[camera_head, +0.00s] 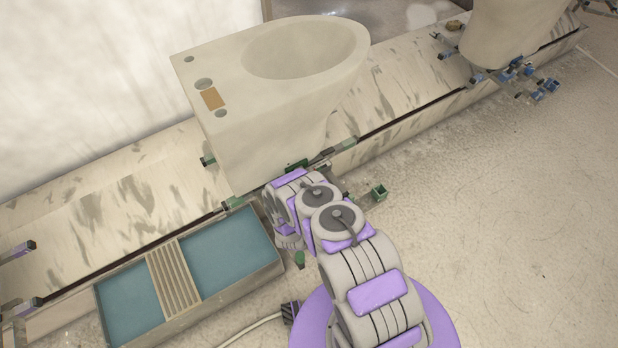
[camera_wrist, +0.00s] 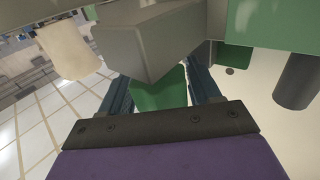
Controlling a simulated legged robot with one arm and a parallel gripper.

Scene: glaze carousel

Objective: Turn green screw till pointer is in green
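My gripper (camera_wrist: 162,88) shows in the wrist view as two dark blue fingers set apart. A green piece (camera_wrist: 160,92), perhaps the green screw, fills much of the gap between them. Whether the fingers press on it I cannot tell. A grey block (camera_wrist: 150,42) hides the upper part of the gap and the fingertips. In the head view my arm reaches down to the base of the near toilet-shaped ceramic piece (camera_head: 250,135), by a green fitting (camera_head: 297,165); the gripper itself is hidden there by the arm. I cannot make out a pointer or a green zone.
Other green fittings (camera_head: 379,192) and (camera_head: 300,259) stick out close to my arm. A tray with blue-green wells (camera_head: 235,250) lies at lower left. The marbled rail (camera_head: 150,200) runs behind. A second ceramic piece (camera_head: 510,35) stands at upper right. The floor at right is clear.

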